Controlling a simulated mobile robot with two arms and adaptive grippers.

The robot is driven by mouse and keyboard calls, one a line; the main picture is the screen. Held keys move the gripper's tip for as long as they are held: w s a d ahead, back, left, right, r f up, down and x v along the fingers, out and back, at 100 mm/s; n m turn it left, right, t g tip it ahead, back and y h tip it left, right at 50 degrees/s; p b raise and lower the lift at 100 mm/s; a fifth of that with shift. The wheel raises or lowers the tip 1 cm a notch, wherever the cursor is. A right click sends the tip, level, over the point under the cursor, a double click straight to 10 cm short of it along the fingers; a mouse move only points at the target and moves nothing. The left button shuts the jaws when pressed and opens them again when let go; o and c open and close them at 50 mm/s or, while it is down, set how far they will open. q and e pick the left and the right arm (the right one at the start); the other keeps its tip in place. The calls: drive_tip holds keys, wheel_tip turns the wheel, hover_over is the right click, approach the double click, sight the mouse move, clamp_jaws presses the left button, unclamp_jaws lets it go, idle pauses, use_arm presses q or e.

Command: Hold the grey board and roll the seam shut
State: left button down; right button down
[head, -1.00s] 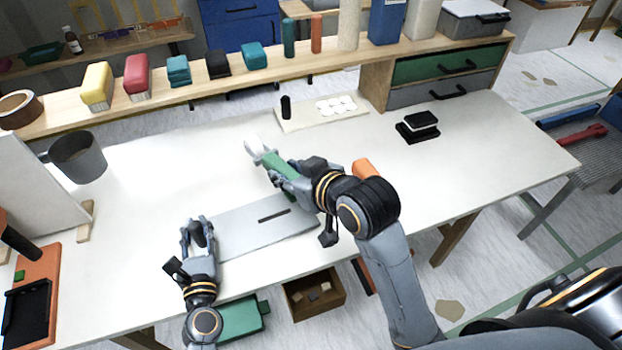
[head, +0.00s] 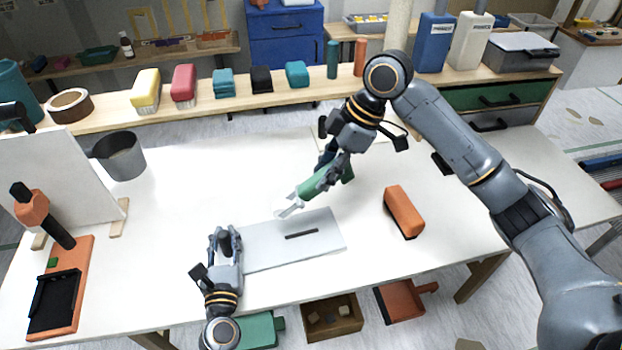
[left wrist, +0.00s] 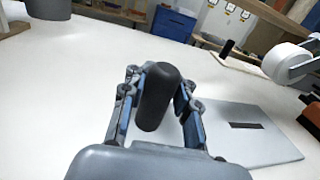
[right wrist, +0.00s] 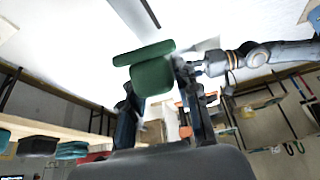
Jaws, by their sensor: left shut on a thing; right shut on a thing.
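The grey board (head: 270,249) lies flat on the white table, with a short dark strip (head: 302,234) on its top. My left gripper (head: 225,238) is shut on the black upright knob (left wrist: 157,98) at the board's left end. My right gripper (head: 328,176) is shut on the green handle (head: 312,189) of the seam roller, which also shows in the right wrist view (right wrist: 153,76). The pale roller head (head: 289,209) points down-left near the board's back edge; in the left wrist view the white roller (left wrist: 285,62) appears raised above the table. Contact with the board cannot be seen.
An orange block (head: 403,212) lies right of the board. A grey cup (head: 120,156), a white upright panel (head: 50,185) and an orange tray (head: 75,275) stand at the left. A shelf (head: 205,108) with coloured blocks runs along the back. The table between shelf and board is mostly clear.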

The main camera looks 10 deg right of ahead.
idle(0.3)
wheel_tip(320, 180, down, 6)
drive_tip(key=shift+f, duration=0.25)
idle(0.4)
drive_tip(key=shift+f, duration=1.4)
idle(1.5)
drive_tip(key=d, duration=0.4)
drive_tip(key=shift+w, duration=0.1)
idle(0.4)
drive_tip(key=shift+d, duration=0.15)
drive_tip(key=shift+a, duration=0.3)
idle(0.7)
